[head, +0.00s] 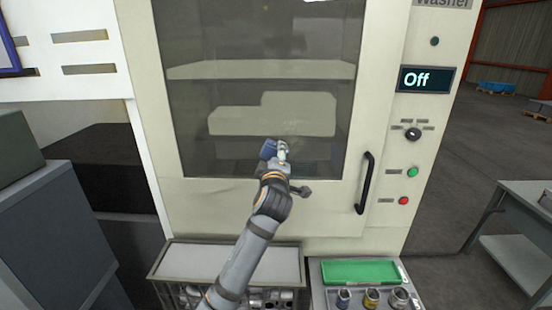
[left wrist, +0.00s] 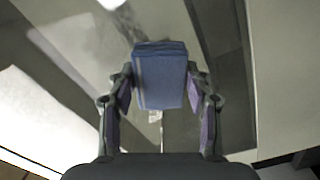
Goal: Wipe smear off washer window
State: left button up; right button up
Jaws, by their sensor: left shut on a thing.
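The washer window (head: 195,120) is a dark glass pane in the cream washer (head: 385,110). My left gripper (head: 275,150) is in front of the lower middle of the window, shut on a blue folded cloth (head: 267,149). In the left wrist view the blue cloth (left wrist: 160,75) sits between the two fingers, with the glass behind it. I cannot tell whether the cloth touches the glass. A small pale mark (left wrist: 155,116) shows just below the cloth in that view; I cannot tell whether it is the smear. My right gripper is not in view.
A black door handle (head: 365,183) stands out right of the window. The washer's display (head: 426,80) reads Off. Below are a bin (head: 160,264) with metal parts and a tray (head: 318,285) with a green piece (head: 360,271) and several small round parts. A grey table (head: 525,190) stands at right.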

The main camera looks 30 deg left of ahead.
aim_at(287, 156)
pick_arm(q)
jog(key=shift+w+a, duration=0.3)
jog(key=shift+w, duration=0.15)
jog(key=shift+w+d+f+b, duration=0.1)
jog(key=shift+w+d+b, duration=0.3)
jog(key=shift+d, duration=0.3)
jog(key=shift+w+d+b, duration=0.35)
jog(key=shift+d, duration=0.35)
jog(key=shift+w+d, duration=0.1)
jog(key=shift+d, duration=0.2)
jog(key=shift+w+d+b, duration=0.35)
jog(key=shift+d+b, duration=0.05)
jog(key=shift+b, duration=0.05)
jog(key=shift+w+d+b, duration=0.35)
jog(key=shift+w+d, duration=0.15)
jog(key=shift+d, duration=0.25)
jog(key=shift+w+d, duration=0.25)
jog(key=shift+d, duration=0.1)
